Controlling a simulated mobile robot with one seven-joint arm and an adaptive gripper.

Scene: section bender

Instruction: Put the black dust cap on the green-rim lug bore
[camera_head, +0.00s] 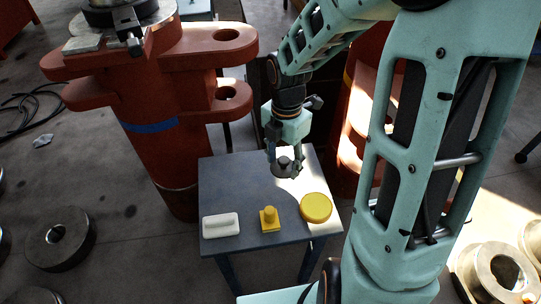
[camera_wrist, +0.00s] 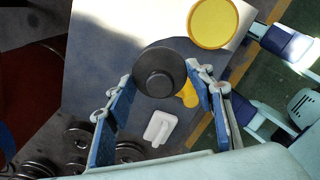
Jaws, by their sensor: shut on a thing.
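The black dust cap (camera_head: 285,168) is a round disc with a raised knob. My gripper (camera_head: 284,160) points down at the back right of the small grey table and is shut on the cap. In the wrist view the cap (camera_wrist: 160,73) sits between the two fingers of my gripper (camera_wrist: 161,80), knob towards the camera. I cannot tell whether the cap still touches the tabletop. Red lugs with an upper bore (camera_head: 228,35) and a lower bore (camera_head: 228,93) stand left of my arm. No green rim shows on either bore.
The grey table (camera_head: 225,175) also holds a white block (camera_head: 220,225), a yellow knobbed piece (camera_head: 270,218) and a yellow disc (camera_head: 316,207). The red cylinder with a blue band (camera_head: 152,127) stands close to the table's left. Another red body (camera_head: 362,110) stands behind my arm.

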